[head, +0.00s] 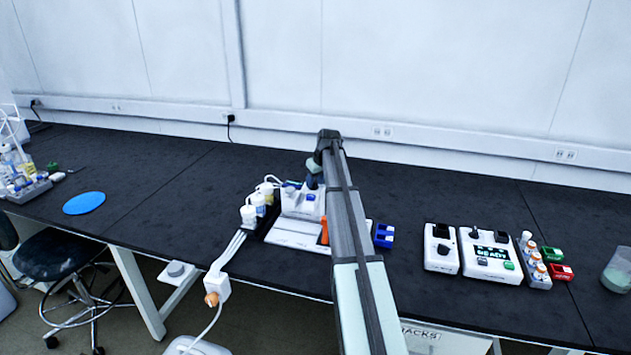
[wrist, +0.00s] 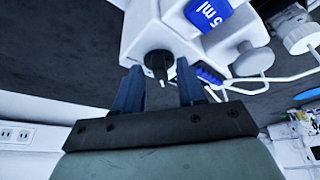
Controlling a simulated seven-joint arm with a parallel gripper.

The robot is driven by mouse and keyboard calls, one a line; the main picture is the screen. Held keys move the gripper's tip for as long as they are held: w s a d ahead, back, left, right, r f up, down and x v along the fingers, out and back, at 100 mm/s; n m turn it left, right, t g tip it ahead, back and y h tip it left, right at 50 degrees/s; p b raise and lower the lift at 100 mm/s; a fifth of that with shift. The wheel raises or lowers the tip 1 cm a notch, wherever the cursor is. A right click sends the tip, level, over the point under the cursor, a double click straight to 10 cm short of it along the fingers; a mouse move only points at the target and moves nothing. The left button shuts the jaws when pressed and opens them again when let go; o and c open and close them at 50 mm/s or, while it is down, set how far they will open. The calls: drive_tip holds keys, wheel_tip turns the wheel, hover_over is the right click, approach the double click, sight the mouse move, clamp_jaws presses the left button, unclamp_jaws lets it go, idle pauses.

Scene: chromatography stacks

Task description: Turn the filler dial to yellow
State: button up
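The filler is a white device (head: 300,207) with a blue part, in the middle of the bench in the head view. In the wrist view its white body (wrist: 140,30) carries a round black dial (wrist: 157,60) with a pale pointer, and a blue "5 ml" label (wrist: 208,14). My gripper (wrist: 158,68) is open, with one dark blue finger on each side of the dial. Gaps show between the fingers and the dial. In the head view my arm hides part of the filler, and the dial cannot be made out. I see no yellow mark by the dial.
White bottles (head: 249,214) stand left of the filler, with tubes running forward. White devices (head: 490,255) and vials (head: 534,262) stand to the right. A blue disc (head: 84,203) lies at left. The bench between disc and bottles is clear.

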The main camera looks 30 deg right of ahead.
clamp_jaws()
drive_tip(key=shift+a+m, duration=0.1)
drive_tip(key=shift+m, duration=0.3)
drive_tip(key=m+h, duration=0.1)
drive_tip(key=m, duration=0.2)
drive_tip(key=shift+a, duration=0.15)
drive_tip(key=m+h, duration=0.1)
drive_tip(key=m, duration=0.2)
drive_tip(key=shift+w+a+m+g+h, duration=0.1)
drive_tip(key=shift+a+m+g+h, duration=0.05)
drive_tip(key=shift+m+g+h, duration=0.2)
drive_tip(key=m, duration=0.2)
drive_tip(key=m+g+h, duration=0.1)
drive_tip(key=m, duration=0.1)
drive_tip(key=m+g, duration=0.1)
drive_tip(key=m, duration=0.1)
drive_tip(key=shift+w+a+h, duration=0.2)
drive_tip(key=shift+w+h, duration=0.15)
drive_tip(key=m, duration=0.2)
drive_tip(key=shift+w+m+g, duration=0.15)
drive_tip(key=shift+m+g, duration=0.2)
drive_tip(key=shift+w+m+g, duration=0.1)
drive_tip(key=shift+m+g, duration=0.6)
drive_tip(key=shift+m, duration=1.3)
